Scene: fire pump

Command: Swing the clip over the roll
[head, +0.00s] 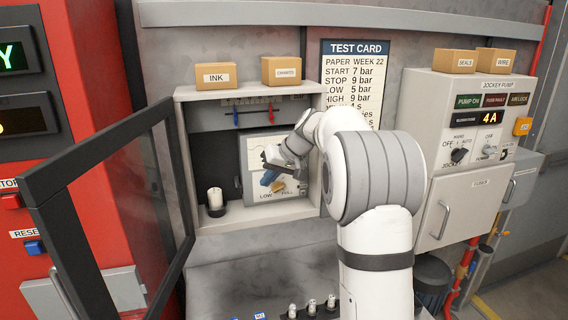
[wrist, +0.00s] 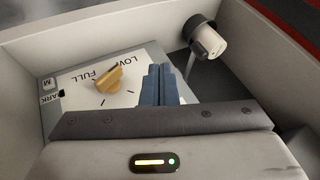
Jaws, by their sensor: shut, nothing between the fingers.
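The white roll (head: 215,198) stands on a dark base at the lower left inside the open cabinet. In the wrist view the roll (wrist: 214,42) is at the upper right, with a dark collar at one end. A thin pale strip (wrist: 190,66) runs down beside it; I cannot tell whether this is the clip or paper. I cannot make out the clip for certain. My gripper (wrist: 158,72) has its two blue fingers together and empty, in front of the recorder panel beside the yellow knob (wrist: 108,78). In the head view my gripper (head: 268,178) is right of the roll.
The cabinet's glazed door (head: 112,200) stands open at the left. Boxes marked INK (head: 216,77) and CHARTS (head: 282,71) sit on the cabinet top. The cabinet walls closely bound the space around my gripper.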

